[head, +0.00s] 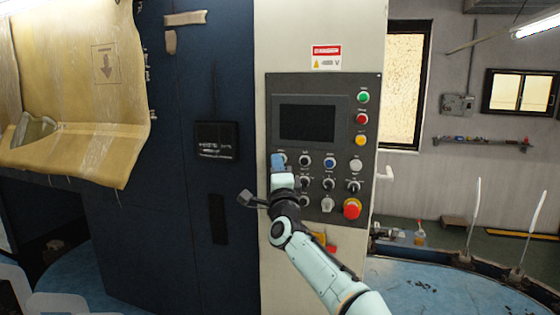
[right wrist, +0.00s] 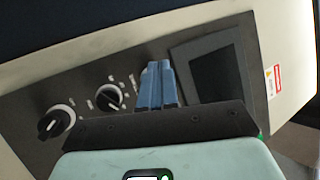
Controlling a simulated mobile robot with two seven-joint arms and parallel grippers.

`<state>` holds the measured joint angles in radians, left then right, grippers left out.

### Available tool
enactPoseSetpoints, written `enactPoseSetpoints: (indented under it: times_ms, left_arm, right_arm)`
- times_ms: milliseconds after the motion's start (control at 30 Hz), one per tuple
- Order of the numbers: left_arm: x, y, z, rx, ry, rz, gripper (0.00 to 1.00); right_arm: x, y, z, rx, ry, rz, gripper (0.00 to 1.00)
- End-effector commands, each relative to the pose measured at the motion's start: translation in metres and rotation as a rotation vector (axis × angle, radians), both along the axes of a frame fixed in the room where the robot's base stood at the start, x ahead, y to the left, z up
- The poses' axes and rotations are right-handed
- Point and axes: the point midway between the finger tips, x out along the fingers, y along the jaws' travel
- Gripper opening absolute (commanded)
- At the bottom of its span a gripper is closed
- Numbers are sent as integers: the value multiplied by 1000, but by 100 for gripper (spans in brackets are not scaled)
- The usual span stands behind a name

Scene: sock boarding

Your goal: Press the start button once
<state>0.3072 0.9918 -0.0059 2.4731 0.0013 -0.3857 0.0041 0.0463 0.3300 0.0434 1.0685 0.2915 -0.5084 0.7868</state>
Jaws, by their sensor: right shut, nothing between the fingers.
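A dark control panel (head: 322,88) on a pale machine column carries a green button (head: 363,97) at its top right. A red button (head: 362,118) and a yellow one (head: 361,140) sit below it. The labels are too small to tell which is the start button. My right gripper (head: 278,159) is in front of the panel's left side, below the screen and well left of the green button. Its blue fingers (right wrist: 157,86) are together and empty in the right wrist view. Whether they touch the panel cannot be told. My left gripper is not in view.
A dark screen (head: 307,123) is above the gripper. Several knobs and a blue button (head: 330,163) lie to its right. A large red button (head: 351,208) is at the lower right. Black knobs (right wrist: 108,97) also show in the wrist view. A yellow cover (head: 75,95) hangs at left.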

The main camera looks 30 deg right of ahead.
Motion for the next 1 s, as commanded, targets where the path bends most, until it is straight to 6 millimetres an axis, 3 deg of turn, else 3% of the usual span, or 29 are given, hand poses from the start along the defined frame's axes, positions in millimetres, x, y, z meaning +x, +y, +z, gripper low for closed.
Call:
enactPoseSetpoints:
  times_ms: [733,1000]
  left_arm:
    - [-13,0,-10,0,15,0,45]
    - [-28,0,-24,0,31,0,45]
  right_arm:
    - [-12,13,-1,0,0,0,0]
    - [-28,33,-4,1,2,2,0]
